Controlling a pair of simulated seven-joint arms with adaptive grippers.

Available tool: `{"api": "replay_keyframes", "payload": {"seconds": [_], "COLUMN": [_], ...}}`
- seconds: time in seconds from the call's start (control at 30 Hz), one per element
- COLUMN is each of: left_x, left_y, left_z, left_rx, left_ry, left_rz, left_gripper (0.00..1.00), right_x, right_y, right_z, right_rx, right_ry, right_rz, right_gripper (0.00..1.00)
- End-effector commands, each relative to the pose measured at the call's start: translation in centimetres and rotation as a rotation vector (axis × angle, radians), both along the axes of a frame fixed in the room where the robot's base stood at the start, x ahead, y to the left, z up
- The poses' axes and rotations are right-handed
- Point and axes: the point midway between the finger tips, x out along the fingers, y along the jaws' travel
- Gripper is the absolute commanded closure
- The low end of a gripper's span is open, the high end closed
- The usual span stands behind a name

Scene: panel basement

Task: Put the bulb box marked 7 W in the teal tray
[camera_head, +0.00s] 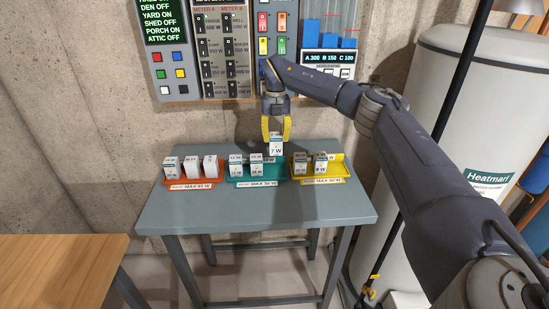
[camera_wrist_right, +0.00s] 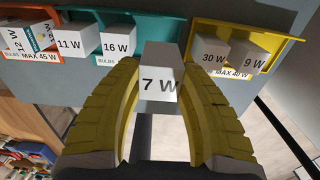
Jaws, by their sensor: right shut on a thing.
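The white bulb box marked 7 W (camera_head: 276,149) is held between the yellow fingers of my right gripper (camera_head: 276,131). In the right wrist view the box (camera_wrist_right: 159,80) sits upright between the two fingers (camera_wrist_right: 160,95), its 7 W face towards the camera. The teal tray (camera_head: 283,173) is in the middle of the grey table and holds several white boxes towards its left side. The held box appears over or near its right part; its height above the tray is hard to tell. In the wrist view the teal tray (camera_wrist_right: 152,25) shows behind boxes marked 11 W and 16 W. My left gripper is not in view.
An orange tray (camera_head: 193,183) with several boxes stands left of the teal one. A yellow tray (camera_head: 339,172) with boxes marked 30 W and 9 W stands close on the right. The grey table's (camera_head: 200,213) front is clear. A control panel (camera_head: 213,95) is behind.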

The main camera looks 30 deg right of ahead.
Motion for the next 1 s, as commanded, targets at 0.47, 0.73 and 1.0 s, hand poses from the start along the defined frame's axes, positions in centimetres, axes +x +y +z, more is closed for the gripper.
{"api": "replay_keyframes", "payload": {"seconds": [0.47, 0.73, 1.0], "left_x": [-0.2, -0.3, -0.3], "left_y": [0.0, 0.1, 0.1], "left_z": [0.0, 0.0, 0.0], "left_rx": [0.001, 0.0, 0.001], "left_ry": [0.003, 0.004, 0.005], "left_rz": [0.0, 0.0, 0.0], "left_gripper": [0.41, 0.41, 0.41], "right_x": [0.0, 0.0, 0.0], "right_y": [0.0, 0.1, 0.0], "right_z": [-4.7, -7.1, -9.0], "right_rx": [0.0, 0.0, 0.0], "right_ry": [0.0, 0.001, -0.001], "right_rz": [0.0, 0.001, 0.0], "right_gripper": [0.9, 0.9, 0.9]}}
